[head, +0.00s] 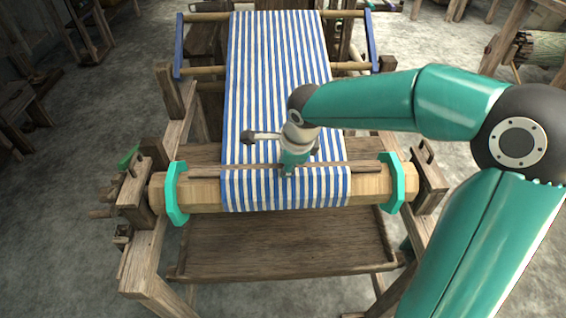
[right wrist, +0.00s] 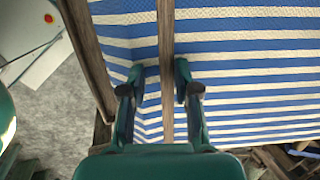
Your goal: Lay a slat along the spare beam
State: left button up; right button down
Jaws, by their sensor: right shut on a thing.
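A thin brown wooden slat (head: 350,166) runs left to right just above the front beam (head: 368,186), a light wooden roller with teal end rings. The slat is roughly parallel to the beam and crosses over the striped cloth. I cannot tell whether it touches the beam or cloth. My right gripper (head: 288,172) is shut on the slat near its middle. In the right wrist view, the slat (right wrist: 166,50) passes between the two fingers of my gripper (right wrist: 163,85). My left gripper is not in view.
Blue and white striped cloth (head: 275,80) stretches back from the beam over the loom. Wooden uprights (head: 428,185) stand at both beam ends. A flat wooden board (head: 285,245) lies below in front. Another roller (head: 545,48) is at the far right. Grey floor surrounds the loom.

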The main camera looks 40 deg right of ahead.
jog(key=shift+s+a+f, duration=0.15)
jog(key=shift+s, duration=0.15)
jog(key=c, duration=0.8)
grip_release()
jog(key=shift+f, duration=0.1)
jog(key=shift+o, duration=0.2)
jog(key=shift+r, duration=0.2)
jog(key=shift+r, duration=0.3)
jog(key=v, duration=1.1)
jog(key=shift+s, duration=0.15)
